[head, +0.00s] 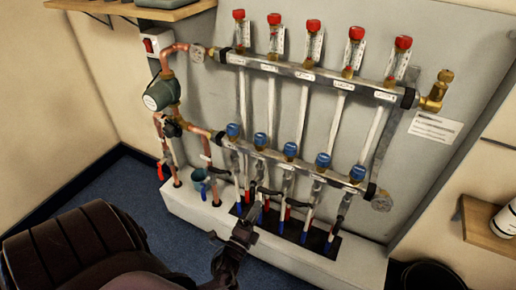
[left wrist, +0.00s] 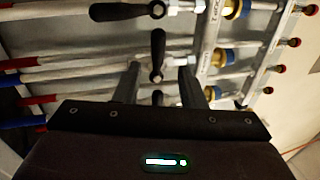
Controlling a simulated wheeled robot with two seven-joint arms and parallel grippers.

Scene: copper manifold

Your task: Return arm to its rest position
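The copper manifold stands against a grey back panel, with an upper bar (head: 310,75) and a lower bar (head: 300,165). My left gripper (head: 254,207) is low in front of the pipes under the lower bar. In the left wrist view my left gripper (left wrist: 158,75) has its two dark fingers spread apart. A black valve handle (left wrist: 157,50) shows in line with the gap between them, with space on both sides. I cannot tell whether the handle is between the fingers or just beyond them. My right gripper is not in view.
Red-capped flow meters (head: 315,38) top the upper bar, and blue caps (head: 290,150) sit on the lower one. A white plinth (head: 190,212) lies below. Wooden shelves are at upper left (head: 130,10) and right (head: 485,228).

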